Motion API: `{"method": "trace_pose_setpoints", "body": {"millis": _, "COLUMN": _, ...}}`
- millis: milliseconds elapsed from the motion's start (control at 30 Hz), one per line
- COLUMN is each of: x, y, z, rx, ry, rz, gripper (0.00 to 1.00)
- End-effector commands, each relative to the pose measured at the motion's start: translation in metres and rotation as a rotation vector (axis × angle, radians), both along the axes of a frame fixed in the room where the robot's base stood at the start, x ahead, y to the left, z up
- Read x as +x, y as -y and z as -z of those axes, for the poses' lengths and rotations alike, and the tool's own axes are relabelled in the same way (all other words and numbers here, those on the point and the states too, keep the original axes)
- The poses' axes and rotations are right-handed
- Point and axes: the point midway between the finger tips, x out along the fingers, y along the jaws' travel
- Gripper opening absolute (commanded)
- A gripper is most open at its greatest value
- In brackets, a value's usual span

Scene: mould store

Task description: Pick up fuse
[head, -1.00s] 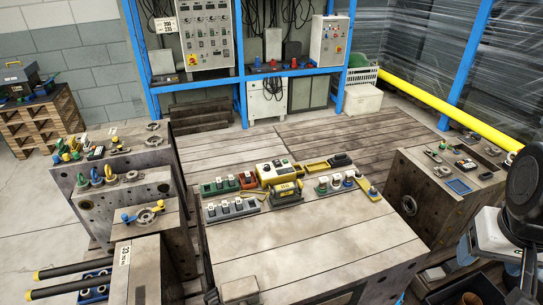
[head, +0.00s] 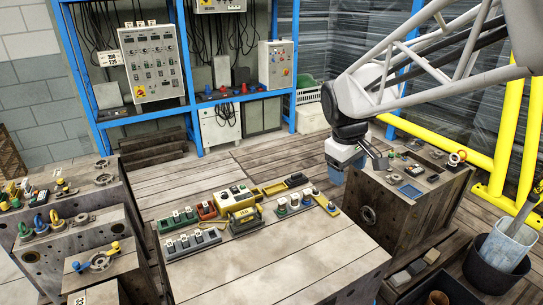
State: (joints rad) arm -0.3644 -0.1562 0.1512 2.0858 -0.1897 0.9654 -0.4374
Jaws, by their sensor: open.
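I cannot tell for certain which item is the fuse; the parts are small in the head view. A grey rack (head: 191,245) of several upright blocks stands at the front left of the wooden-topped table (head: 290,262). Behind it is a green holder (head: 180,222) with pale blocks, next to a red one (head: 206,211). A row of white-capped pieces (head: 294,201) stands at the table's right.
The right metal block (head: 407,205) carries small parts, including a blue tray (head: 411,191). Yellow rails (head: 507,140) and a dark bin (head: 497,262) stand at right. The table's front is clear.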

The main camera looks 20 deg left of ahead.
Motion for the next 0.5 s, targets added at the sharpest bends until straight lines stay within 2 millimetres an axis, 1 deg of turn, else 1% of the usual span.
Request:
{"method": "trace_pose_setpoints", "body": {"millis": 33, "x": 0.01, "y": -0.014, "z": 0.004, "rx": -0.011, "ry": -0.007, "rz": -0.039, "gripper": 0.68}}
{"method": "trace_pose_setpoints", "body": {"millis": 200, "x": 0.039, "y": -0.059, "z": 0.016, "rx": -0.05, "ry": -0.023, "rz": -0.169, "gripper": 0.68}}
{"method": "trace_pose_setpoints", "body": {"millis": 367, "x": 0.062, "y": -0.103, "z": 0.03, "rx": -0.085, "ry": -0.04, "rz": -0.29, "gripper": 0.68}}
{"method": "trace_pose_setpoints", "body": {"millis": 500, "x": 0.08, "y": -0.144, "z": 0.046, "rx": -0.117, "ry": -0.053, "rz": -0.396, "gripper": 0.68}}
